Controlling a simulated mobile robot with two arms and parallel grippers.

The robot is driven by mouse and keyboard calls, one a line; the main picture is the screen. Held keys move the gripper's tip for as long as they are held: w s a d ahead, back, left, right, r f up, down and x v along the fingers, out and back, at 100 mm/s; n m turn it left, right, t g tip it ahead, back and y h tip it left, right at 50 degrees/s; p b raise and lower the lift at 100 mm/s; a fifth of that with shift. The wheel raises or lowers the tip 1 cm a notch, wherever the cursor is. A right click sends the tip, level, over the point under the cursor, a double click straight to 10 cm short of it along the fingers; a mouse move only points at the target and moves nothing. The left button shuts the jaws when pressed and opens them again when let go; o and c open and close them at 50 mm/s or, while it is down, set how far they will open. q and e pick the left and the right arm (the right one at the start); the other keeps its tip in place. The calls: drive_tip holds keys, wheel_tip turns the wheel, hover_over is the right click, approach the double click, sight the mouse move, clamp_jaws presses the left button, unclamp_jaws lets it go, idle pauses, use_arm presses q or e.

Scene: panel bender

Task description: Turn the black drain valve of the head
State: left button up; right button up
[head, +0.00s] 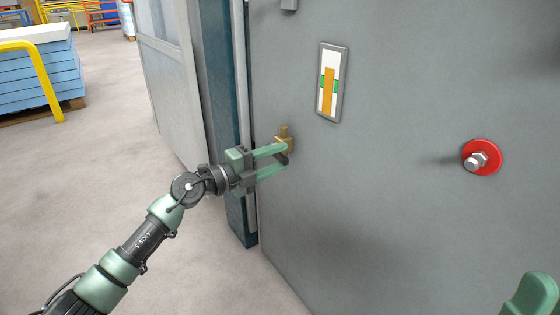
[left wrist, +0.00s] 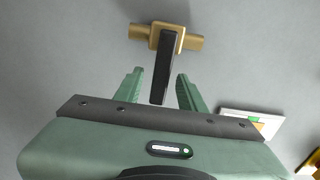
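My left gripper (head: 287,155) is at the valve. In the left wrist view its fingers (left wrist: 159,81) are apart, one on each side of the lever's free end. A gap shows on both sides, so it is open and not gripping.
A level gauge (head: 329,88) with an orange bar is above right of the valve. A red disc with a metal bolt (head: 480,157) sticks out farther right. A dark post and pale door stand left. Blue stacked sheets (head: 40,78) are far left; the floor between is clear.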

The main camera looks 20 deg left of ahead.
use_arm(q)
drive_tip(key=shift+w+d, duration=0.3)
drive_tip(key=shift+w, duration=0.15)
clamp_jaws()
idle(1.1)
